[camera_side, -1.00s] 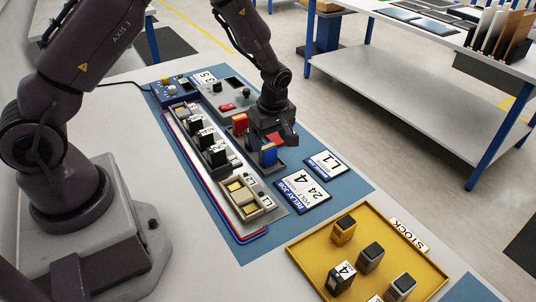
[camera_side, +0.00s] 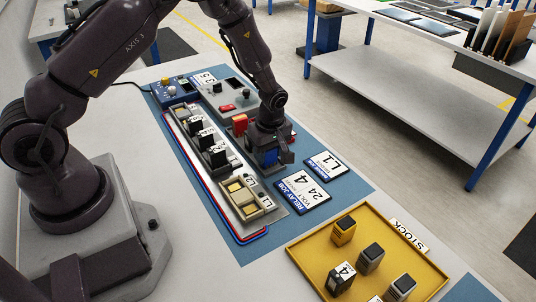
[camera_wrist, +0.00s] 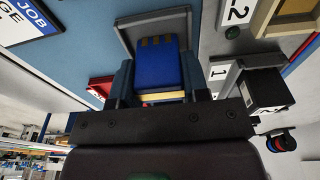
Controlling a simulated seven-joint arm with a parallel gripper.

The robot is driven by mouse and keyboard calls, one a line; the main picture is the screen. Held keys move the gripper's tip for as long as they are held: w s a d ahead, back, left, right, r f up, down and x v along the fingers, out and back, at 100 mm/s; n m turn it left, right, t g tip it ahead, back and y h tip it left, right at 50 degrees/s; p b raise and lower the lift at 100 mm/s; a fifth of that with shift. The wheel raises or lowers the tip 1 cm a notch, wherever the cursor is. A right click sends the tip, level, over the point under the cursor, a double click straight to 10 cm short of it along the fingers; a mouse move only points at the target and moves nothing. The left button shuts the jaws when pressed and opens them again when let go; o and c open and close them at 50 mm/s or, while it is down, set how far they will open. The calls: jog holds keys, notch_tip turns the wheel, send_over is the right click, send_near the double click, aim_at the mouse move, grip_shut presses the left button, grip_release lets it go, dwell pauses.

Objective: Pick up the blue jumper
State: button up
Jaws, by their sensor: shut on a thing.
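The blue jumper (camera_side: 270,157) is in the grey jumper tray on the blue mat, right of the relay row. In the wrist view the blue jumper (camera_wrist: 157,66) shows as a blue block with brass-coloured strips at one end, with the grey tray wall (camera_wrist: 124,38) around it. My gripper (camera_side: 272,154) is down over the tray, with a finger on each side of the jumper. In the wrist view my gripper (camera_wrist: 160,82) is shut on the blue jumper. I cannot tell whether the jumper still touches the tray floor.
Black relays (camera_side: 217,155) stand in a row to the left. Job cards (camera_side: 303,192) lie to the right. A yellow stock tray (camera_side: 377,283) holding several relays is at the front right.

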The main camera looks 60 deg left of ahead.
jog(key=shift+r, duration=0.15)
jog(key=shift+r, duration=0.25)
notch_tip(320, 180, up, 2)
jog(key=shift+r, duration=0.1)
jog(key=s+d+r, duration=0.2)
jog(key=s+r, duration=0.8)
jog(key=s, duration=0.4)
jog(key=shift+o, duration=0.5)
jog(key=shift+d, duration=0.1)
jog(key=shift+w, duration=0.1)
jog(key=shift+c, duration=0.3)
